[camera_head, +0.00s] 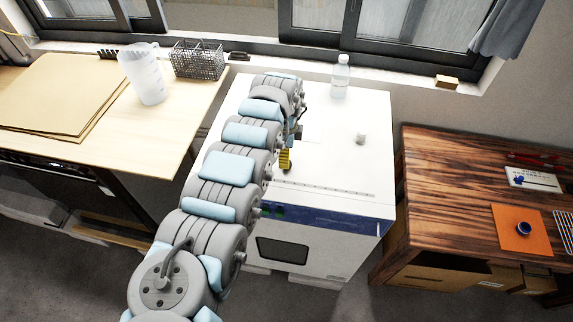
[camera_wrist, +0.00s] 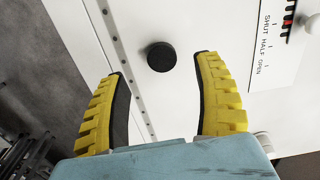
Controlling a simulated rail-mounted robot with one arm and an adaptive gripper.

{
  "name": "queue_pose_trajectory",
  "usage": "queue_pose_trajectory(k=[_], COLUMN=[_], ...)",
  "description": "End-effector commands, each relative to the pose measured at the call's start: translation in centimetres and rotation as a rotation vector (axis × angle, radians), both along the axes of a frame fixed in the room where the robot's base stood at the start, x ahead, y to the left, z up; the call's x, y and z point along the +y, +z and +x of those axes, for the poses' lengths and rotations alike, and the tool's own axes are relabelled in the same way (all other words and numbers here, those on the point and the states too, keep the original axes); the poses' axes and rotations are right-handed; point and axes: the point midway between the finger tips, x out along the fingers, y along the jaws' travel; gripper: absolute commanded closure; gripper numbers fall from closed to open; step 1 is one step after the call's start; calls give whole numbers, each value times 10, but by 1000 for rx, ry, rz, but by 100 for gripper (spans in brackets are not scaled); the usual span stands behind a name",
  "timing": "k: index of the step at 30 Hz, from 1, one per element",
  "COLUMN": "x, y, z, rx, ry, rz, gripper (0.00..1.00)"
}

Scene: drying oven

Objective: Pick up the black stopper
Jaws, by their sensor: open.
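The black stopper (camera_wrist: 161,56) is a small round dark disc on the white top of the drying oven (camera_wrist: 180,25). In the wrist view it lies between and slightly beyond my fingertips, with a gap to each finger. My gripper (camera_wrist: 159,68) is open and empty, with yellow ribbed fingers and black inner pads. In the head view one yellow finger (camera_head: 286,160) shows over the white oven (camera_head: 330,150), beside my arm. I cannot make out the stopper in the head view; my arm covers part of the oven top.
A SHUT/HALF/OPEN label (camera_wrist: 268,42) is right of the stopper in the wrist view. A wire basket (camera_head: 198,58) and jug (camera_head: 146,74) are left; a wooden bench (camera_head: 440,180) is right.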

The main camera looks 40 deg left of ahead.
Motion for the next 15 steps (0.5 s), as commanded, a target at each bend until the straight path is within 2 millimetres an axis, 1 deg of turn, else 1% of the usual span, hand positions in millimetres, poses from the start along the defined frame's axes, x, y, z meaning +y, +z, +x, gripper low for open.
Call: queue_pose_trajectory(k=[8, 15], x=[-2, -6], y=[-16, -44], z=[2, 6], rx=[0, -1], ry=[-1, 0], rz=[0, 0], gripper=[32, 32])
